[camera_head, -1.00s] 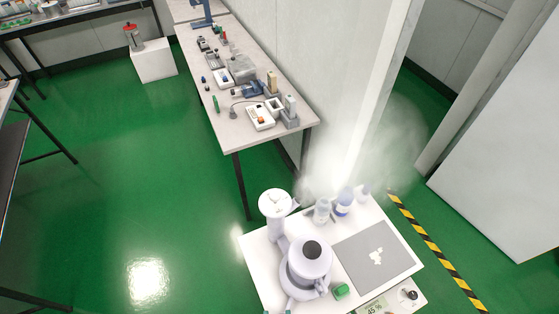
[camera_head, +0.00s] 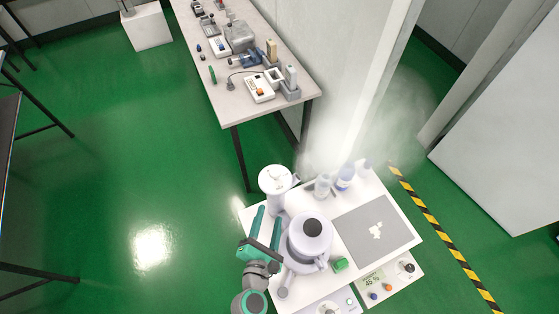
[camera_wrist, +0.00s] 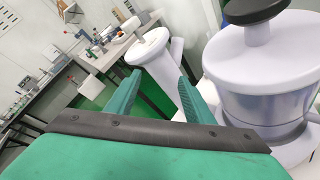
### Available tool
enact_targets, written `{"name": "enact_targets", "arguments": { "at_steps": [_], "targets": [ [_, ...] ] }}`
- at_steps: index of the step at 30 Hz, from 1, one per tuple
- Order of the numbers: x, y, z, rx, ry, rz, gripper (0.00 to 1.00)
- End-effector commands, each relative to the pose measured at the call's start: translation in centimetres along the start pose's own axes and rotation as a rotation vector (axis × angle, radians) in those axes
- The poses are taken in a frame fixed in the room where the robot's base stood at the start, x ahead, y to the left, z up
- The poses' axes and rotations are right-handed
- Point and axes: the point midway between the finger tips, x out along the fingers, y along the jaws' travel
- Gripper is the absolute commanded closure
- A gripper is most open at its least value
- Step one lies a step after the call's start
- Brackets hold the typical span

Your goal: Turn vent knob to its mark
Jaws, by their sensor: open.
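My gripper (camera_head: 268,222) is open and empty at the left edge of the white bench, left of a lavender round vessel (camera_head: 300,250). Its two green fingers also show in the wrist view (camera_wrist: 160,80). The vessel has a black round knob (camera_head: 312,227) on top, which shows at the upper right in the wrist view (camera_wrist: 252,10). A panel reading 45 % (camera_head: 373,280) has another black knob (camera_head: 407,267) at the bench's front right. I cannot tell which is the vent knob, and no mark is legible.
A white-topped lavender column (camera_head: 274,179) stands just beyond my fingers. Bottles (camera_head: 345,177), a grey mat (camera_head: 360,243) and a green block (camera_head: 340,264) are on the bench. Pale mist hangs behind it. A long table (camera_head: 230,108) with devices stands further back. Green floor is clear at left.

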Motion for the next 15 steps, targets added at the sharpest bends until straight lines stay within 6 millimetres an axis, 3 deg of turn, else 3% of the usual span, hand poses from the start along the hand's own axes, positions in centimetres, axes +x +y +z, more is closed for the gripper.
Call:
{"name": "enact_targets", "arguments": {
  "at_steps": [3, 6, 15],
  "targets": [
    [2.4, 2.6, 1.8, -0.281, -0.118, -0.009, 0.52],
    [3.5, 4.4, 3.3, -0.461, -0.204, -0.032, 0.52],
    [4.7, 6.9, 5.5, -0.685, -0.323, -0.081, 0.52]
  ]
}}
